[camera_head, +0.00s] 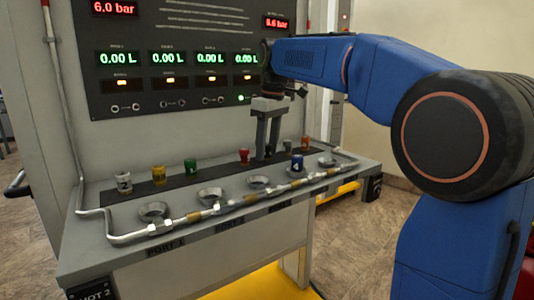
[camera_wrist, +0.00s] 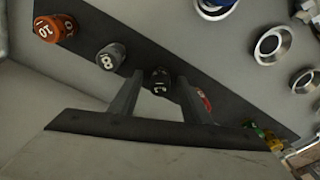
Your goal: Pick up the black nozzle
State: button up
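The black nozzle (camera_wrist: 158,80), marked 1, stands on the dark strip in the wrist view. My gripper (camera_wrist: 160,82) is open, with one finger on each side of the nozzle and a visible gap to each finger. In the head view my gripper (camera_head: 267,154) points down at the strip, between the red nozzle (camera_head: 244,156) and a grey nozzle (camera_head: 287,145). There the black nozzle is hidden or too dark to make out.
The grey nozzle (camera_wrist: 110,57) and red nozzle (camera_wrist: 204,99) stand close beside my fingers. An orange nozzle (camera_wrist: 54,28) is farther left. A blue nozzle (camera_head: 297,162) sits at a ring-shaped port. A pipe (camera_head: 205,214) runs along the front of the bench.

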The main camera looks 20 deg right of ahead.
aim_at(267, 145)
grip_shut()
notch_tip(267, 145, up, 10)
dwell(0.6)
